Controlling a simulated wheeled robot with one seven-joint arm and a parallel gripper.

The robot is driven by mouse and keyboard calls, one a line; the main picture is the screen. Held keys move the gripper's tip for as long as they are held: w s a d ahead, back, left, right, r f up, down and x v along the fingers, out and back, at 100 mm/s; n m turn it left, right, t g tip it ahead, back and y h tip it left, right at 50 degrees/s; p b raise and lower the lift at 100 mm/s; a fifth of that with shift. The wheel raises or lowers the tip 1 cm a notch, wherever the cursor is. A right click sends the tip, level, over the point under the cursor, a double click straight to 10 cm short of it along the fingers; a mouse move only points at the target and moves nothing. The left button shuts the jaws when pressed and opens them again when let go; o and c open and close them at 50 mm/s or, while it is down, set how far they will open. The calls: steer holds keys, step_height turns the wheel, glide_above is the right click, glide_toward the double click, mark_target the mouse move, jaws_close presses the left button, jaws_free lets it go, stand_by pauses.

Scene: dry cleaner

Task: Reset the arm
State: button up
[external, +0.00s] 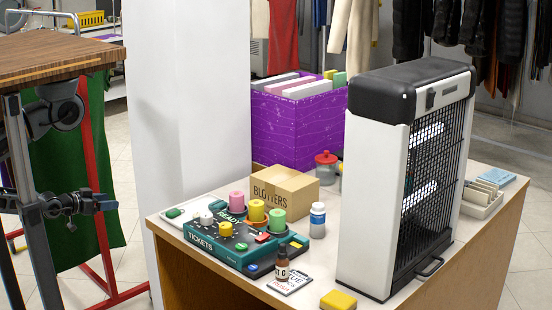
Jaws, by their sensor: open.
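My arm (58,112) is at the left of the external view, partly hidden behind a wooden-topped table and its dark leg. My gripper (104,203) is small in the picture, extends to the right in front of the green cloth, and is open. Nothing shows between its fingers. It is apart from the counter and its goods, well to their left.
A wooden-topped table (55,55) stands close to my arm. A red rack (93,170) with green cloth (55,175) is behind. Past a white pillar (190,110), a counter (210,275) bears a tickets box (225,252), bottles, a cardboard box (285,190) and a large caged lamp unit (405,180).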

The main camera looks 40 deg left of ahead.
step_height(320, 180, up, 13)
steer(key=p, duration=1.3)
